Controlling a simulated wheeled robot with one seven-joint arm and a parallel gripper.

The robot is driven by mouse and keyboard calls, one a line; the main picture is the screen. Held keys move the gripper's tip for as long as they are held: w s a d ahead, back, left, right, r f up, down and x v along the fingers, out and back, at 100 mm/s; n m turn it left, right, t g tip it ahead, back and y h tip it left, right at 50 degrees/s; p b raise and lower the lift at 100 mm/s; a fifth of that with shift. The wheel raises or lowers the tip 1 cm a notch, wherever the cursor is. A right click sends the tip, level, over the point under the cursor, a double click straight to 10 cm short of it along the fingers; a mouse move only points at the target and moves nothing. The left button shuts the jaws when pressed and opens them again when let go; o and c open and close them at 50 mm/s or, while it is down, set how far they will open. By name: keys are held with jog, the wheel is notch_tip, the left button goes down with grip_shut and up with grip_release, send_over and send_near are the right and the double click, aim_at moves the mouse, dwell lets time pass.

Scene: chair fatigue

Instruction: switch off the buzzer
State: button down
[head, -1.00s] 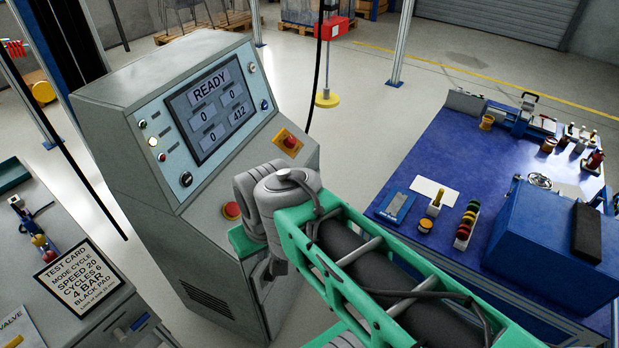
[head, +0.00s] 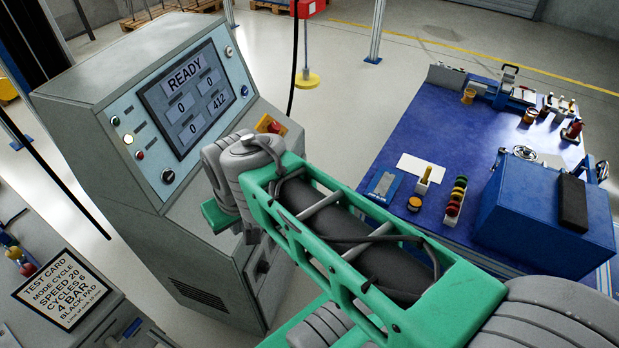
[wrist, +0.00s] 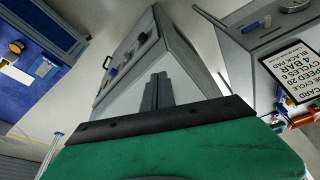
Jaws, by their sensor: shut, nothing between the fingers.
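The grey control console (head: 110,95) stands at left in the head view, its screen (head: 185,100) reading READY. No label I can read marks one as the buzzer.
A test card (head: 62,289) lies on the grey bench at lower left. A blue table (head: 400,150) with a blue box (head: 540,215) and small parts stands at right. A dark cable (head: 294,60) hangs behind the console. Open floor lies between console and blue table.

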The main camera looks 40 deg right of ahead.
jog(key=w+d+f+m+t+b, duration=0.1)
jog(key=w+d+f+m+b, duration=0.4)
jog(key=w+d+f+b, duration=0.7)
jog(key=w+d+f+m+t, duration=0.1)
jog(key=d+f, duration=0.3)
jog(key=d, duration=0.5)
jog(key=w+d+f+m+t+b, duration=0.1)
jog(key=d+f, duration=0.4)
jog(key=d, duration=0.5)
jog(key=d+f+m+t+h, duration=0.1)
jog(key=d+f+m, duration=0.2)
jog(key=d, duration=0.7)
jog(key=shift+w+d+f, duration=0.2)
jog(key=shift+w+f, duration=0.2)
jog(key=shift+f, duration=0.55)
